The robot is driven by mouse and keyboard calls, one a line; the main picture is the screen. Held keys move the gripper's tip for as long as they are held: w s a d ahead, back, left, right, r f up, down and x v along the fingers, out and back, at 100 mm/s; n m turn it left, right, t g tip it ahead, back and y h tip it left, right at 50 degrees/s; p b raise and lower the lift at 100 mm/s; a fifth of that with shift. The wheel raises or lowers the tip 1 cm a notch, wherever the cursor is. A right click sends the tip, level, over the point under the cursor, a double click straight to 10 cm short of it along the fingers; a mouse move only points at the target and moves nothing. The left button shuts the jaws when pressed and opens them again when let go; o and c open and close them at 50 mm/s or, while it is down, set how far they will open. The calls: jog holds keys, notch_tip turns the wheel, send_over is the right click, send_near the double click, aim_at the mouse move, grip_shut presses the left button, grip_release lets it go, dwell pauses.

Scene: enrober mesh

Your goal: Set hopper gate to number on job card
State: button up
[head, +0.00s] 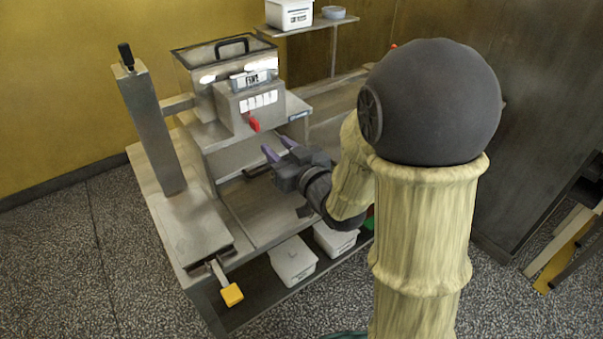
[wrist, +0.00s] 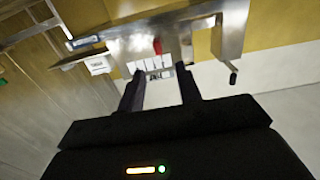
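The steel hopper (head: 205,70) stands on the machine. A red pointer (head: 254,125) sits low on its front, under a row of several white number tags (head: 258,101). A framed card (head: 253,78) with dark lettering is above the tags; I cannot read it surely. My gripper (head: 279,148) is open and empty, in front of and below the red pointer, apart from it. In the wrist view, which looks upside down, the red pointer (wrist: 158,46) and white tags (wrist: 150,63) show beyond the open fingers (wrist: 160,88).
A steel post with a black knob (head: 124,55) rises left of the hopper. A yellow-ended handle (head: 231,294) juts from the front. White tubs (head: 292,262) sit on the lower shelf, and another tub (head: 289,14) is on the back shelf. Open space lies before the hopper face.

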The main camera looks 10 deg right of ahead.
jog(key=b+v, duration=0.8)
jog(key=b, duration=0.2)
jog(key=shift+b, duration=0.4)
jog(key=shift+s, duration=0.1)
jog(key=w+d+f+m+g+h, duration=0.25)
jog(key=d+f+h, duration=0.2)
jog(key=f, duration=0.45)
jog(key=s+d+f+m+g+h, duration=0.1)
jog(key=s+f+g+h, duration=0.1)
jog(key=s+f+g, duration=0.5)
jog(key=s+f+m+g+h, duration=0.15)
jog(key=s+f+g, duration=0.3)
jog(key=f, duration=0.45)
jog(key=w+p+v, duration=0.2)
jog(key=p+v, duration=0.8)
jog(key=w+r+p+v, duration=0.1)
jog(key=w+p+v, duration=0.1)
jog(key=p+v, duration=0.8)
jog(key=shift+s+d+r+p, duration=0.15)
jog(key=shift+s+d+p, duration=0.1)
jog(key=shift+d+p, duration=0.3)
